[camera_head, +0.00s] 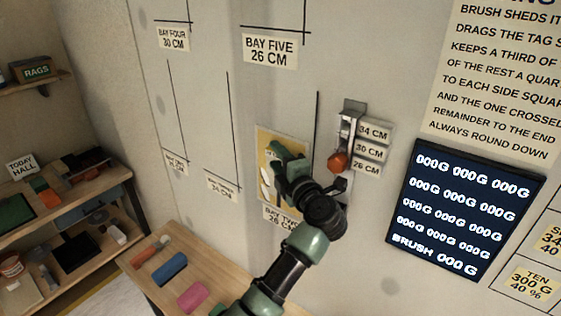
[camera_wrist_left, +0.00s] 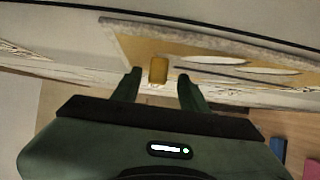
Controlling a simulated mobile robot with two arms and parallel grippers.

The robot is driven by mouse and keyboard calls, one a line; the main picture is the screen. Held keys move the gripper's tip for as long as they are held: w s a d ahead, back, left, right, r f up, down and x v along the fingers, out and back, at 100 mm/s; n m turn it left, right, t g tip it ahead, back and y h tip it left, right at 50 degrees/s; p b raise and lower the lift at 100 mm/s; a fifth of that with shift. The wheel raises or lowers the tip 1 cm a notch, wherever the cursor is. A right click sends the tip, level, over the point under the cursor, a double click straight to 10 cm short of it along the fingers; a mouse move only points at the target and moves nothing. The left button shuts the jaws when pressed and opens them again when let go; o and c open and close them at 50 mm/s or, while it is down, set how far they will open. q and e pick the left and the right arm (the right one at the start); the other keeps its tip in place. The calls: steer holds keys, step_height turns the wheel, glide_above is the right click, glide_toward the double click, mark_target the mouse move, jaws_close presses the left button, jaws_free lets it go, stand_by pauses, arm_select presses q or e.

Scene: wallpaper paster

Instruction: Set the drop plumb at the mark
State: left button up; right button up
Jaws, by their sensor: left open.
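The drop (camera_head: 299,140), a yellow sheet with white leaf shapes and a pale border, is at the wall above the "BAY TWO 26 CM" label (camera_head: 272,213). My left gripper (camera_head: 277,150) is in front of it and hides part of it. In the left wrist view the drop (camera_wrist_left: 225,65) lies just beyond my left gripper (camera_wrist_left: 159,82). The fingers are open, with a small yellow-brown tab (camera_wrist_left: 158,70) between their tips; I cannot tell if they touch it. A dark vertical line (camera_head: 317,115) is on the wall right of the drop. My right gripper is out of view.
An orange bob (camera_head: 338,160) hangs from a grey wall bracket (camera_head: 353,106) beside size labels, close to my left arm. A dark display (camera_head: 465,210) is at right. A wooden table (camera_head: 150,285) below holds blue and pink rolls. Shelves stand at left.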

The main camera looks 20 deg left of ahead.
arm_select(q)
steer(key=shift+w+a+r, duration=0.15)
steer(key=shift+a, duration=0.05)
steer(key=shift+s+d+r, duration=0.1)
steer(key=shift+s, duration=0.1)
steer(key=shift+c, duration=0.3)
jaws_close()
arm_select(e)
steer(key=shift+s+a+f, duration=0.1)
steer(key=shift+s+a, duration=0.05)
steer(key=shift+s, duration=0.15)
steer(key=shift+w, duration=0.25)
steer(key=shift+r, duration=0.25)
arm_select(q)
steer(key=shift+d+p, duration=0.15)
steer(key=shift+p, duration=0.25)
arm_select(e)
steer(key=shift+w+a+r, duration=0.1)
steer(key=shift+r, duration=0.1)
arm_select(q)
steer(key=shift+d, duration=0.1)
